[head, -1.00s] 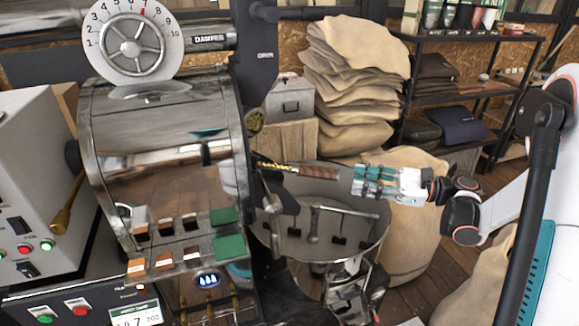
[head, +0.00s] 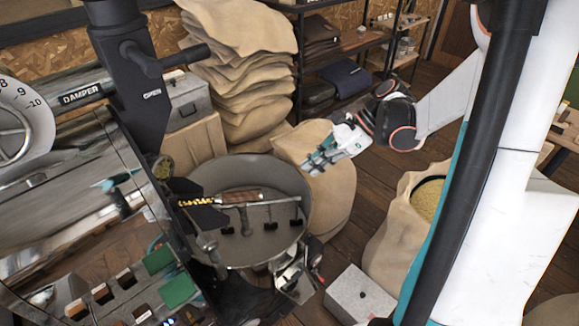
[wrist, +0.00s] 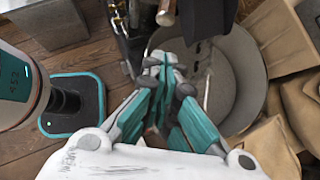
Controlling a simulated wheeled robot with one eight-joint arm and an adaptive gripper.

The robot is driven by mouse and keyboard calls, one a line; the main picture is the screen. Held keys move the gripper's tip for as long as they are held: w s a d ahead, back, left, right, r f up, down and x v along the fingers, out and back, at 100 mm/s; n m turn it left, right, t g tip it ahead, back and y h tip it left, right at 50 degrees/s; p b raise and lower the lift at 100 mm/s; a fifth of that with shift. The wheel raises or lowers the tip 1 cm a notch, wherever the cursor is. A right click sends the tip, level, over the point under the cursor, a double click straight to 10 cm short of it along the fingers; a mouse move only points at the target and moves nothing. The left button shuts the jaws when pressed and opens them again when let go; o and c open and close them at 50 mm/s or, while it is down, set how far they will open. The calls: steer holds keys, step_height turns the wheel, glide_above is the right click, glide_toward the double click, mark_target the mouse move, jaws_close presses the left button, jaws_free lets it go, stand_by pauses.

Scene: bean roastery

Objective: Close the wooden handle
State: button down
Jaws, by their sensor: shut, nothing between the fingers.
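The wooden handle (head: 237,197) is a brown grip on a black-and-yellow striped lever. In the head view it points out from the roaster front (head: 95,210) over the round cooling tray (head: 205,178). Its brown end also shows in the wrist view (wrist: 166,13), near the top edge. My gripper (head: 308,171) is shut and empty, above the tray's right rim and apart from the handle, to its upper right. In the wrist view its closed teal fingers (wrist: 166,62) lie below the handle end in the picture, with the tray (wrist: 236,75) behind them.
Stacked sacks (head: 236,60) and a grey metal box (head: 188,100) stand behind the tray. A full sack (head: 325,185) stands right of it, and an open sack of beans (head: 400,235) farther right. A grey block (head: 358,296) sits on the floor. Some wooden floor is clear between them.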

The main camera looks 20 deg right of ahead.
mark_target(232, 194)
steer(key=a+r+b+x, duration=0.1)
steer(key=a+r+x, duration=0.1)
steer(key=x, duration=1)
steer(key=shift+w+b, duration=0.25)
steer(key=shift+b, duration=0.15)
steer(key=shift+a, duration=0.1)
steer(key=w+a, duration=0.1)
steer(key=a, duration=0.2)
steer(key=a+b, duration=0.1)
steer(key=a, duration=0.2)
steer(key=w+a, duration=0.1)
steer(key=a, duration=0.3)
steer(key=shift+w+b, duration=0.3)
steer(key=shift+w+a, duration=0.1)
steer(key=shift+a, duration=0.2)
